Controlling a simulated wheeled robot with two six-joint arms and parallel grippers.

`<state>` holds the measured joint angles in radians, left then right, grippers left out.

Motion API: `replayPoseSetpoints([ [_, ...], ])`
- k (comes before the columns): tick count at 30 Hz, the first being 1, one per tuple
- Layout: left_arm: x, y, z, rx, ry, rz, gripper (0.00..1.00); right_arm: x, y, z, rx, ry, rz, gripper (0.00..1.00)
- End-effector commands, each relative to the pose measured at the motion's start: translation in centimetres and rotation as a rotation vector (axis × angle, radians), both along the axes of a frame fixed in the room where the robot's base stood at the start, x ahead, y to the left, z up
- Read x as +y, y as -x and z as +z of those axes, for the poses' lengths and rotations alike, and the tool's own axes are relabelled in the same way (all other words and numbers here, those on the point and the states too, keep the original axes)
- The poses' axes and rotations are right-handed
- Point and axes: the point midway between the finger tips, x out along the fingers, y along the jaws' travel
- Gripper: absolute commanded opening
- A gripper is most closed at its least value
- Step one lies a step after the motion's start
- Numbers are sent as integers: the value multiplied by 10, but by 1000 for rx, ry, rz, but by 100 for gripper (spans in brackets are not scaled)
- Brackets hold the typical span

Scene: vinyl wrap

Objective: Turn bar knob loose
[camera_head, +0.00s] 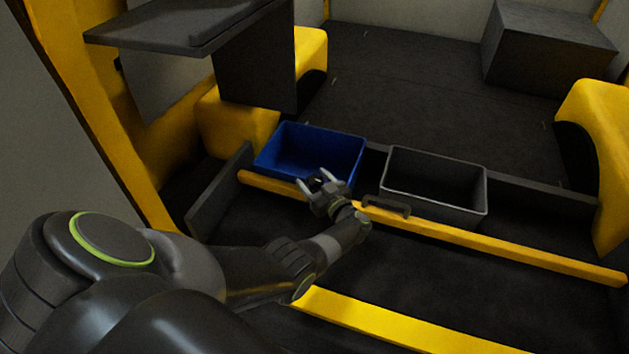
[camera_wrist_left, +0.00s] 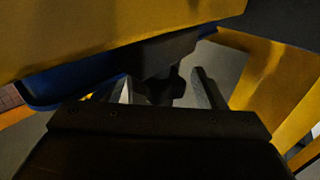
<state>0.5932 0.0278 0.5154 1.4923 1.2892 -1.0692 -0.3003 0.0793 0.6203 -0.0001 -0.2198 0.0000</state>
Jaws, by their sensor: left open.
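My left gripper (camera_head: 314,180) is open at the yellow bar (camera_head: 470,239), near the front of the blue bin. In the left wrist view its two fingers (camera_wrist_left: 162,84) stand apart on either side of a dark lobed knob (camera_wrist_left: 161,88). The knob sits below the yellow bar (camera_wrist_left: 110,38). I cannot tell whether either finger touches it. In the head view the gripper mostly hides the knob. My right gripper is not in view.
A blue bin (camera_head: 318,142) and an open grey bin (camera_head: 437,213) stand behind the bar. A dark handle (camera_head: 386,206) is on the bar, right of my gripper. A second yellow strip (camera_head: 400,327) lies nearer. A dark shelf (camera_head: 180,28) overhangs at upper left.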

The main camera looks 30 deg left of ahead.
Motion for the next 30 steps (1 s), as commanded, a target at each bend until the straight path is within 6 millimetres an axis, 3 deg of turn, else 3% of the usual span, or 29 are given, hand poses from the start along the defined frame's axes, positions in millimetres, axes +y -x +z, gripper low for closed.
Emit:
replayPoseSetpoints([
  [8,-21,8,2,0,3,-2,64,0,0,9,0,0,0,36],
  [21,-118,51,-1,1,4,-1,64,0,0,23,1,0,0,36],
  [30,-155,67,-1,0,1,0,64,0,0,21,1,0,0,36],
])
